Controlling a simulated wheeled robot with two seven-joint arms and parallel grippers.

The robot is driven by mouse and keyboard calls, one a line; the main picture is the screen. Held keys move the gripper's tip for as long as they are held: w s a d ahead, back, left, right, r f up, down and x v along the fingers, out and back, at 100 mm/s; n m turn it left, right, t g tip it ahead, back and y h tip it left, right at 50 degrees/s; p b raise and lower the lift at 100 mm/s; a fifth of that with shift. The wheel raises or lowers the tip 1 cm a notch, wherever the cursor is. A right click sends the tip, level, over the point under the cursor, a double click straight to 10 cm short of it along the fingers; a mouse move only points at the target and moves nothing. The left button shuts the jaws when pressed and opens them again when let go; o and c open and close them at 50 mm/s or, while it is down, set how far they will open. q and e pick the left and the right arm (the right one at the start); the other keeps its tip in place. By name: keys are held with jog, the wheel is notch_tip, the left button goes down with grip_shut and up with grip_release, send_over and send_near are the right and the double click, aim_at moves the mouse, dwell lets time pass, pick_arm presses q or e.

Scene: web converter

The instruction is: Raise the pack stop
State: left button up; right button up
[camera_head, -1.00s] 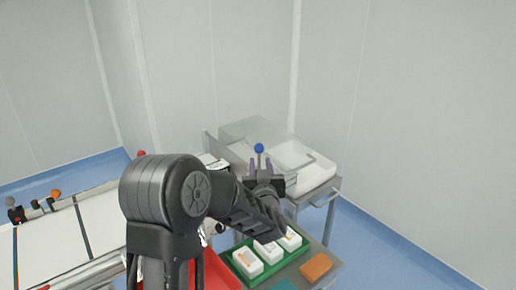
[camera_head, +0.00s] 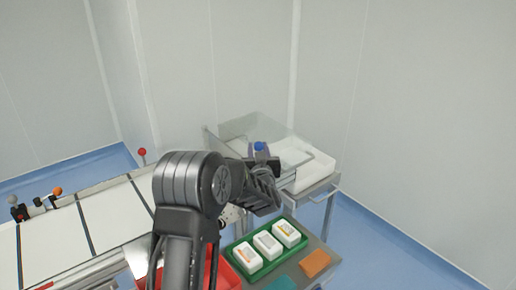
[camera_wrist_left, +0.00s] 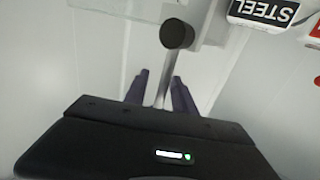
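The pack stop appears to be the lever with a blue knob (camera_head: 259,146) beside a clear guard. In the left wrist view its knob (camera_wrist_left: 177,34) looks dark, and a pale rod runs from it down between my fingers. My left gripper (camera_head: 261,153) is at the lever, just below the knob. In the left wrist view the two purple fingers of my left gripper (camera_wrist_left: 161,76) stand apart on either side of the rod, with a gap visible on the left side. Contact with the rod is unclear. My right gripper is not in view.
A green tray (camera_head: 243,266) with white packs, an orange block (camera_head: 315,263) and a red bin (camera_head: 226,272) are in front. A red knob (camera_head: 142,152) stands left.

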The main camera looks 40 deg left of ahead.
pick_arm(q)
grip_shut()
dwell(1.4)
